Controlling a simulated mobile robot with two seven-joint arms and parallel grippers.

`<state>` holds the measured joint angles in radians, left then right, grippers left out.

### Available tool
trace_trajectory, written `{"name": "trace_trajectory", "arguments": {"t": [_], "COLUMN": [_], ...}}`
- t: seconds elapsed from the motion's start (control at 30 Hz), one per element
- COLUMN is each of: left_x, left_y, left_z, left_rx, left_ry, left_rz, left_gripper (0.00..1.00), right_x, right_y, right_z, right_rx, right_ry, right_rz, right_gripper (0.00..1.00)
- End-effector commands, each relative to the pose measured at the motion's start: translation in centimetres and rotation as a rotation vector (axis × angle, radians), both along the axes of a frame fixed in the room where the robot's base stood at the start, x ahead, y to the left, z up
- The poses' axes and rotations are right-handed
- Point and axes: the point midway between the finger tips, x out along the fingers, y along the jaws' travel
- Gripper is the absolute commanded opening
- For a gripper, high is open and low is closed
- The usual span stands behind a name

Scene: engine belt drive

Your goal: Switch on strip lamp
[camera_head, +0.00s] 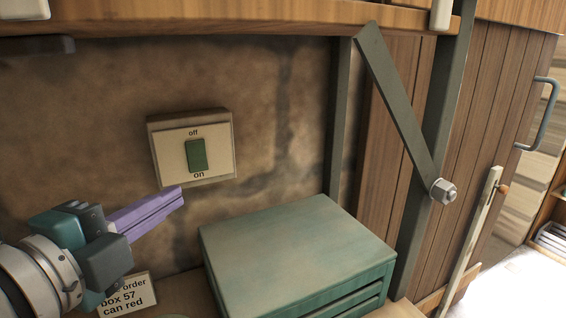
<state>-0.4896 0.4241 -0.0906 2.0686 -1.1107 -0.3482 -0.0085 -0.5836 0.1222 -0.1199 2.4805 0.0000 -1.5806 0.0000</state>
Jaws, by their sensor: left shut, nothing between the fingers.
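A wall switch plate (222,160) with "off" above and "on" below is mounted on the brown wall. Its green rocker (196,156) sits in the middle of the plate. My left gripper (180,195) comes in from the lower left with its purple fingers shut and empty. Its fingertips are just below the plate's lower left edge; I cannot tell whether they touch it. The strip lamp cannot be made out. My right gripper is not in view.
A green drawer box (295,245) stands on the bench below and right of the switch. A small card (128,297) with writing is by my left wrist. A slanted metal bar (400,105) and posts stand at right, before a wooden door (480,130).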

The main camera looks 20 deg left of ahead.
Motion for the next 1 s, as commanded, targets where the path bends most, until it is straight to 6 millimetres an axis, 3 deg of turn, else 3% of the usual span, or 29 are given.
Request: {"name": "trace_trajectory", "arguments": {"t": [0.3, 0.4, 0.63, 1.0], "left_x": [6.0, 7.0, 8.3, 8.4], "left_y": [0.4, 1.8, 3.3, 3.5], "left_z": [-0.3, -0.8, -1.1, -1.1], "left_rx": [0.001, 0.003, 0.001, 0.0], "left_ry": [-0.003, -0.002, -0.001, -0.001], "left_rz": [0.0, 0.001, 0.001, 0.0], "left_gripper": [0.0, 0.0, 0.0, 0.0], "right_x": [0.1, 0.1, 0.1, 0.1], "right_y": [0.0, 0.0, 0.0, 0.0], "right_z": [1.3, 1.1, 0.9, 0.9], "right_rx": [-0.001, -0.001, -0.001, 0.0], "right_ry": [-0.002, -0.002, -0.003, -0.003], "right_rz": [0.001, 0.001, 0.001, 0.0], "right_gripper": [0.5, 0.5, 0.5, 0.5]}}
